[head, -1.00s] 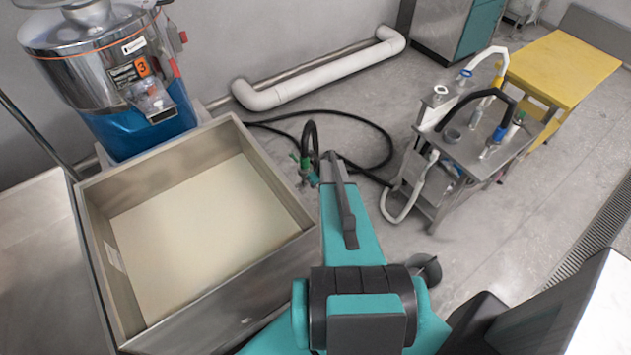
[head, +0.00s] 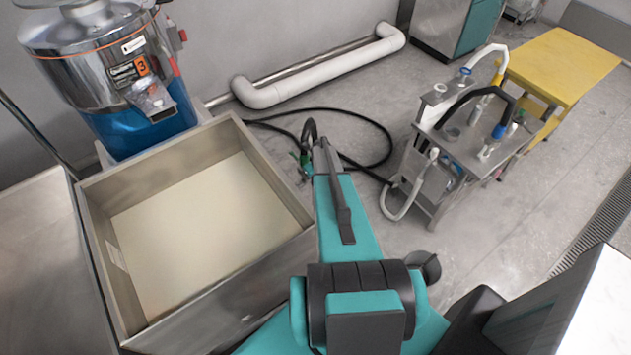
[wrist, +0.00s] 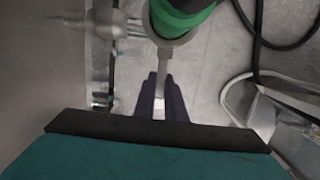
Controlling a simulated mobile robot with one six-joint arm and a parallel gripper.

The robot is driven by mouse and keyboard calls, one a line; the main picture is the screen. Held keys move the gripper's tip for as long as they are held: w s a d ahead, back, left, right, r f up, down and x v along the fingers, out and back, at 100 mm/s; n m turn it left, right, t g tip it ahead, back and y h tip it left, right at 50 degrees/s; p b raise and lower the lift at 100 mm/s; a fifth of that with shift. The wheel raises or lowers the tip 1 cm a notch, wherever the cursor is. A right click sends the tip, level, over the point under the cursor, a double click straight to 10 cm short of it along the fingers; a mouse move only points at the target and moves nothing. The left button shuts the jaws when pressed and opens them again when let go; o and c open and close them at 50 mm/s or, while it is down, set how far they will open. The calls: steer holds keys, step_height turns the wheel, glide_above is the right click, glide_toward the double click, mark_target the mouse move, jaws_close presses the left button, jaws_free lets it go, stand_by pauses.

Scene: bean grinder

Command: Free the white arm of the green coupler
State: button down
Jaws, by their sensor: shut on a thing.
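The green coupler (wrist: 183,18) is at the top centre of the wrist view, with a light grey collar. Its pale arm (wrist: 163,62) hangs down from the collar between my gripper's dark fingers. My gripper (wrist: 160,85) is shut on this arm, just below the collar. In the head view the green coupler (head: 304,160) is at the end of a black hose, beside the steel bin, partly hidden by my arm. The fingertips are not clear there.
A steel bin (head: 275,180) stands close on the left, its wall filling the wrist view's left edge. A metal pipe fitting (wrist: 112,24) lies left of the coupler. The black hose (head: 385,135) loops on the floor. A steel cart (head: 470,150) stands right.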

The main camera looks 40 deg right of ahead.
steer(key=c, duration=1.8)
jaws_free()
steer(key=shift+r, duration=0.15)
steer(key=shift+r, duration=0.15)
step_height(320, 180, up, 13)
steer(key=s+b, duration=0.2)
steer(key=b, duration=0.3)
steer(key=shift+a+r, duration=0.15)
steer(key=shift+s, duration=0.15)
